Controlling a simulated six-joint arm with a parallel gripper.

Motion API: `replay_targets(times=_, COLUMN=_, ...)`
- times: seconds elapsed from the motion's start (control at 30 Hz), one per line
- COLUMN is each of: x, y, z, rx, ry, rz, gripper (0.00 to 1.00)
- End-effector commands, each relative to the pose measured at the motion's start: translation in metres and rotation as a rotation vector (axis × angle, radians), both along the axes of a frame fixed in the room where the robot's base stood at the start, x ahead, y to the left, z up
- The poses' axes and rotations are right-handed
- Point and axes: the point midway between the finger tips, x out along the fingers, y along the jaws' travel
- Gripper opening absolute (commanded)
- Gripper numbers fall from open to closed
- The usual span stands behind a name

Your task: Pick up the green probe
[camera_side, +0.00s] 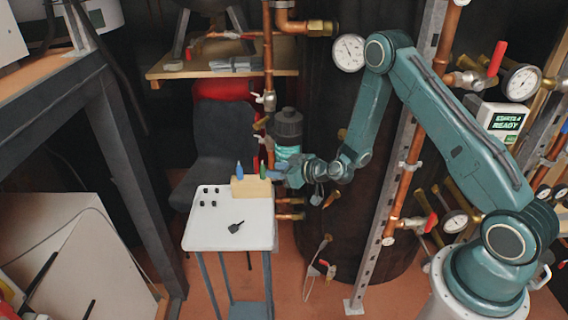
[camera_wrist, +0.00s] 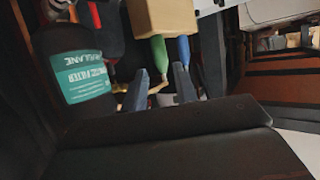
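The green probe (camera_side: 263,169) stands upright at the right end of a wooden block (camera_side: 251,188) on a small white table (camera_side: 230,222). A blue probe (camera_side: 239,170) stands at the block's left end. My gripper (camera_side: 276,171) is just right of the green probe, at about its height. In the wrist view the green probe (camera_wrist: 158,50) and blue probe (camera_wrist: 183,50) stick out of the block (camera_wrist: 163,14). My gripper (camera_wrist: 160,72) is open there, its two fingers apart, with the green probe's end showing between the tips. I cannot tell whether they touch it.
A dark filter canister with a teal label (camera_side: 287,130) stands close behind my gripper; it also shows in the wrist view (camera_wrist: 78,70). Copper pipes (camera_side: 267,60) run nearby. A dark tool (camera_side: 236,227) and several small black pieces (camera_side: 209,196) lie on the table.

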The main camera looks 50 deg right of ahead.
Motion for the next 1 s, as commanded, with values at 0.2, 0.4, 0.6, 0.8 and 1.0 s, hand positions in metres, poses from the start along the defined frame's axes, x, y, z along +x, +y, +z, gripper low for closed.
replay_targets(times=0.2, x=0.02, y=0.004, z=-0.008, rx=0.0, ry=-0.001, rz=0.001, gripper=0.29)
replay_targets(times=0.4, x=0.026, y=0.004, z=-0.011, rx=0.001, ry=0.0, rz=0.0, gripper=0.29)
replay_targets(times=0.6, x=0.027, y=0.005, z=-0.011, rx=0.0, ry=0.0, rz=0.001, gripper=0.29)
replay_targets(times=0.8, x=0.038, y=0.007, z=-0.015, rx=-0.001, ry=0.0, rz=0.002, gripper=0.29)
replay_targets(times=1.0, x=0.057, y=0.011, z=-0.022, rx=-0.001, ry=0.0, rz=0.001, gripper=0.29)
